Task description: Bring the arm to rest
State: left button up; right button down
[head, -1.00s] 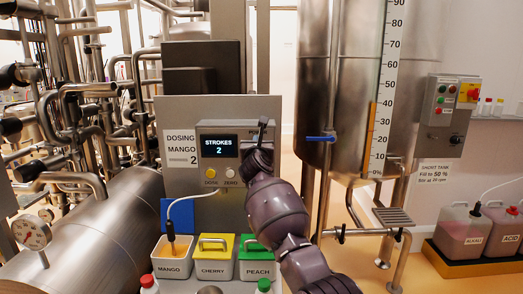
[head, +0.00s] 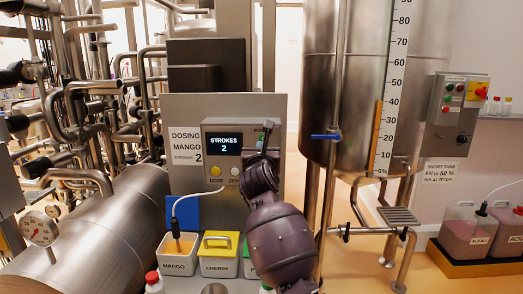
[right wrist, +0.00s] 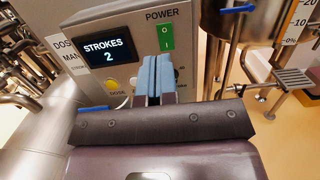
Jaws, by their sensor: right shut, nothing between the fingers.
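My right gripper (head: 267,128) is in front of the right side of the dosing unit (head: 222,165). In the right wrist view its two blue-padded fingers (right wrist: 154,78) are closed together with nothing between them. They point at the panel below the green POWER switch (right wrist: 166,37) and hide part of it. I cannot tell whether they touch the panel. The display (head: 226,144) reads STROKES 2. The yellow DOSE button (head: 215,171) and the pale ZERO button (head: 235,171) show below it. My left gripper is not in view.
A MANGO tub (head: 178,262) with a tube in it and a CHERRY tub (head: 217,262) stand below the unit. A steel tank (head: 350,100) with a blue-handled valve (head: 325,137) stands to the right. A control box (head: 458,108) and ALKALI canister (head: 467,232) are farther right.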

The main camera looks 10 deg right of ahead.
dwell(0.3)
jog(key=s+a+r+n+t, duration=0.2)
jog(key=s+r+n+t, duration=0.3)
jog(key=r+n, duration=0.45)
jog(key=s+d+f+n+g+y, duration=0.25)
jog(key=s+f+n, duration=0.25)
jog(key=f+n, duration=0.6)
jog(key=s+d+f+n+g+y, duration=0.1)
jog(key=s+f+n+g+y, duration=0.3)
jog(key=f+n, duration=0.7)
jog(key=s+d+f+n+y, duration=0.1)
jog(key=s+f+n+y, duration=0.1)
jog(key=s+f+n, duration=0.8)
jog(key=s+d+f+g+h, duration=0.1)
jog(key=s+d+f+g, duration=0.1)
jog(key=s+f, duration=0.8)
jog(key=s+d+f+m+g+h, duration=0.1)
jog(key=s+d+f, duration=0.4)
jog(key=s+f, duration=0.5)
notch_tip(320, 180, down, 3)
jog(key=shift+r+g+h, duration=0.1)
jog(key=shift+g+h, duration=0.55)
jog(key=shift+g, duration=0.6)
